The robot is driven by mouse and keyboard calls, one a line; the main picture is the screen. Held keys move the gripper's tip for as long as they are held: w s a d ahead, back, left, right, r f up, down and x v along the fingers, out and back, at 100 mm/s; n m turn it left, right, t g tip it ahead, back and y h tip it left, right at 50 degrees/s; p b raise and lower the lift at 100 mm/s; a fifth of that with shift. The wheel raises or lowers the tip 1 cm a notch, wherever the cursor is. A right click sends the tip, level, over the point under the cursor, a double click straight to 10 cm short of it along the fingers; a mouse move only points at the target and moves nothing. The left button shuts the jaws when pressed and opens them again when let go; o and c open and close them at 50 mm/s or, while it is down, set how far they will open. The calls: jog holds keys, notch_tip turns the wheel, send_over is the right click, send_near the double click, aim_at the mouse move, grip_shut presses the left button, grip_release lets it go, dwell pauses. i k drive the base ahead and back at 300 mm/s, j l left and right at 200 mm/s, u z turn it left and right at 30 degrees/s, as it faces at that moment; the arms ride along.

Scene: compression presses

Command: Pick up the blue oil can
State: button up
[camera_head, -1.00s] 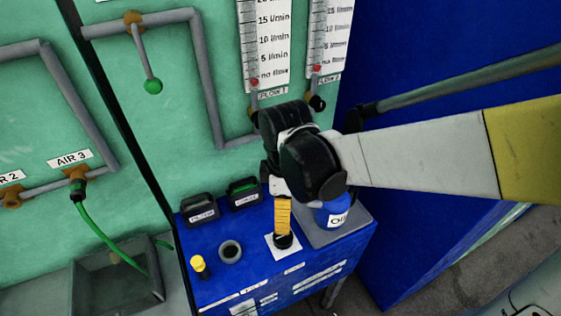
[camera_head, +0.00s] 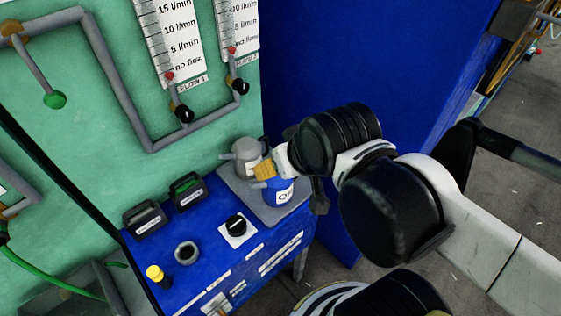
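The blue oil can (camera_head: 283,190) stands on a grey tray (camera_head: 262,211) at the back right corner of the blue bench. Its white label reads "OIL" in part. My gripper (camera_head: 262,171), with yellow fingers, points left at the top of the blue can, overlapping it in the picture. I cannot tell whether it touches the can or whether the fingers are open. The can's top is partly hidden by my gripper and wrist.
A grey can (camera_head: 246,152) stands just behind the blue can on the tray. Two dark containers (camera_head: 145,218), a black knob (camera_head: 236,224), a grey ring (camera_head: 187,253) and a yellow-topped piece (camera_head: 155,272) are on the bench. A blue wall (camera_head: 330,60) rises at the right.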

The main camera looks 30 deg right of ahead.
aim_at(277, 192)
jog(key=k+l+u, duration=0.35)
jog(key=l, duration=0.35)
jog(key=k+l+u, duration=0.35)
jog(key=l, duration=0.25)
jog(key=k+l+u, duration=0.35)
jog(key=k+l, duration=0.15)
